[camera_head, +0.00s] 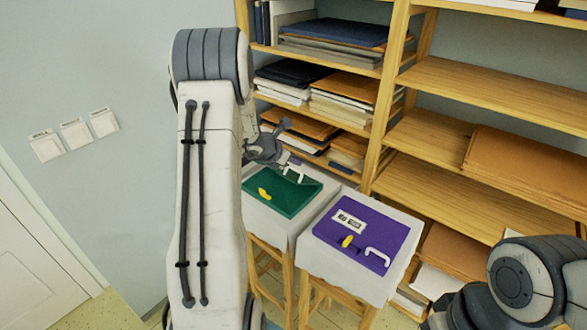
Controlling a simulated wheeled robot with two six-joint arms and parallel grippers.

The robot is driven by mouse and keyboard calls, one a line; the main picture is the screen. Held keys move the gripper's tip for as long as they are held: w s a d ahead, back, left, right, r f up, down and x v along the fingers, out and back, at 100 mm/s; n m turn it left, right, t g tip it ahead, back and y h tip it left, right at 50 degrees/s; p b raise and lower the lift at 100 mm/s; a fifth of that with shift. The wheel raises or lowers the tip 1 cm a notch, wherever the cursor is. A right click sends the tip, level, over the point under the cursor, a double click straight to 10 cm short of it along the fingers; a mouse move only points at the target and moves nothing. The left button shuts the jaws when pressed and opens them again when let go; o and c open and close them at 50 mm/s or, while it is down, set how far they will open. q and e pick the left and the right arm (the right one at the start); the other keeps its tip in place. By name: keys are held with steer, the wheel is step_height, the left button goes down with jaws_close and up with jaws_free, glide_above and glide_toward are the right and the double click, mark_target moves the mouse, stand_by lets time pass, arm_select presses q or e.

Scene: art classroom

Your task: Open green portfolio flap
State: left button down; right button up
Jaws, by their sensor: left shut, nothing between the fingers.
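The green portfolio (289,198) lies on a cloth-covered stand, partly hidden at the left by my left arm. It has a yellow clasp (264,194) on its left part and a white handle (293,174) at its far side. I cannot tell whether its flap is lifted at all. My left gripper (281,158) is shut and empty, just beyond the far edge of the portfolio near the handle. Its fingertips are small and partly unclear, so contact with the portfolio cannot be told. My right gripper is out of view; only my right arm shows at the lower right.
A purple portfolio (325,232) with a yellow clasp and white handle lies on a second covered stand (318,264) at the right. A wooden shelf (480,95) with stacked folders stands close behind. A wall and white door (35,265) are at the left.

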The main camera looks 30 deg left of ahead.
arm_select(q)
steer(key=w+r, duration=0.2)
steer(key=w, duration=0.1)
steer(key=shift+d+p, duration=0.15)
steer(key=shift+p, duration=0.15)
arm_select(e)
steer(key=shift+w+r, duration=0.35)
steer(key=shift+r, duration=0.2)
arm_select(q)
steer(key=shift+f, duration=0.1)
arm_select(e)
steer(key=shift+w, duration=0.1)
